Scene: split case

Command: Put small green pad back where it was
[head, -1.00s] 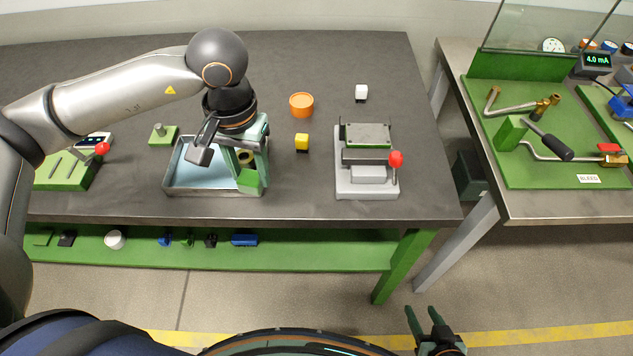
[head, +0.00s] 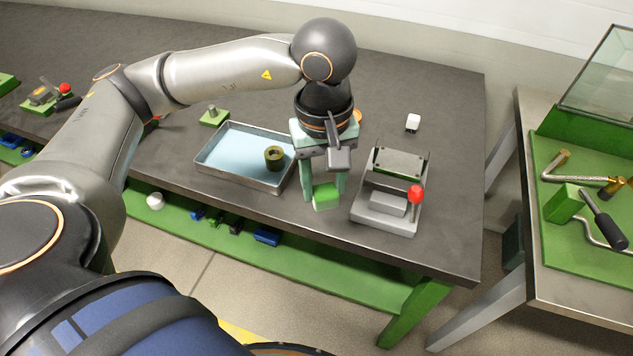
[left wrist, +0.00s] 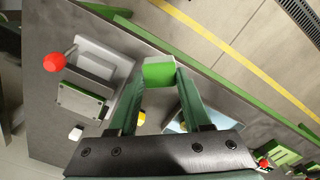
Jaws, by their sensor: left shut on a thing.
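The small green pad (head: 326,197) is a bright green block. My left gripper (head: 324,186) is shut on it and holds it between the tray and the grey fixture, near the bench's front edge. In the left wrist view the pad (left wrist: 159,71) sits between both fingertips. I cannot tell its exact height above the bench. My right gripper is not in view.
A metal tray (head: 240,181) with a blue lining holds a dark ring (head: 273,158). A white cube (head: 412,122) stands behind the fixture. An orange round container (head: 357,116) is mostly hidden behind my wrist. A yellow cube (left wrist: 141,117) shows in the left wrist view.

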